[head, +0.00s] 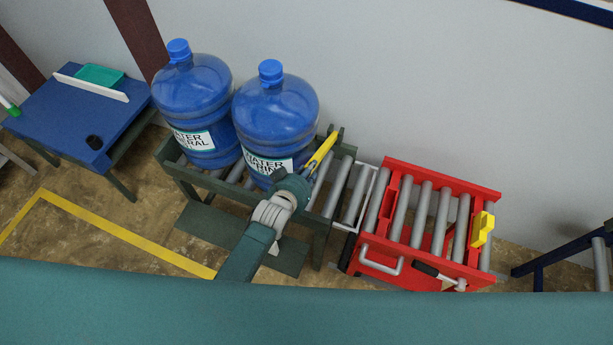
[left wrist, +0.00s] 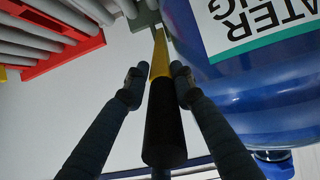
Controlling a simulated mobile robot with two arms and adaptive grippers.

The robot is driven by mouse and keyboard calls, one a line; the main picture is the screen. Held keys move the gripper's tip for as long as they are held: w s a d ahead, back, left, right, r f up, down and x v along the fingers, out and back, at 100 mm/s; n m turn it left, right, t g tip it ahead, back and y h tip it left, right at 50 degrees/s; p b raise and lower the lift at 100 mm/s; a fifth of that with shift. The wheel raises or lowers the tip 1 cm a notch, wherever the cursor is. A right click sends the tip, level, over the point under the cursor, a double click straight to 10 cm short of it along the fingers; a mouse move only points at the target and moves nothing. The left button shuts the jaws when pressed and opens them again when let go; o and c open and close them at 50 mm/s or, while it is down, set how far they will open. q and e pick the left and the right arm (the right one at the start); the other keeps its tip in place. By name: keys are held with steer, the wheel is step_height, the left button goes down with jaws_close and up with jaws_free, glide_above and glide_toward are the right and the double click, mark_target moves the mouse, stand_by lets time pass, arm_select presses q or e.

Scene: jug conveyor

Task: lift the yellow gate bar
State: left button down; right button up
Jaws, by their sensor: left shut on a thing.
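The yellow gate bar (head: 322,152) slants across the dark green roller conveyor, right in front of the nearer blue water jug. Its far end meets a small dark post on the conveyor's back rail. My left gripper (head: 307,173) is at the bar's near end. In the left wrist view, the bar shows a black near part and a yellow far part (left wrist: 160,58). The fingers of my left gripper (left wrist: 156,84) stand on both sides of it, shut on it. How far the bar is raised is hard to tell. My right gripper is not in view.
Two blue water jugs (head: 195,95) (head: 283,112) stand on the green conveyor (head: 180,172), one close beside the bar. A red roller cart (head: 475,190) stands to the right, with a yellow block on its right side. A blue table (head: 60,115) is at the left.

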arm_select(q)
steer(key=shift+w+a+r, duration=0.15)
steer(key=shift+w+r, duration=0.65)
steer(key=shift+r, duration=0.25)
steer(key=shift+g, duration=0.3)
steer(key=c, duration=1.5)
jaws_free()
steer(key=shift+c, duration=0.2)
steer(key=shift+s, duration=0.1)
steer(key=shift+s+r, duration=0.25)
steer(key=shift+s, duration=0.2)
steer(key=v, duration=1.1)
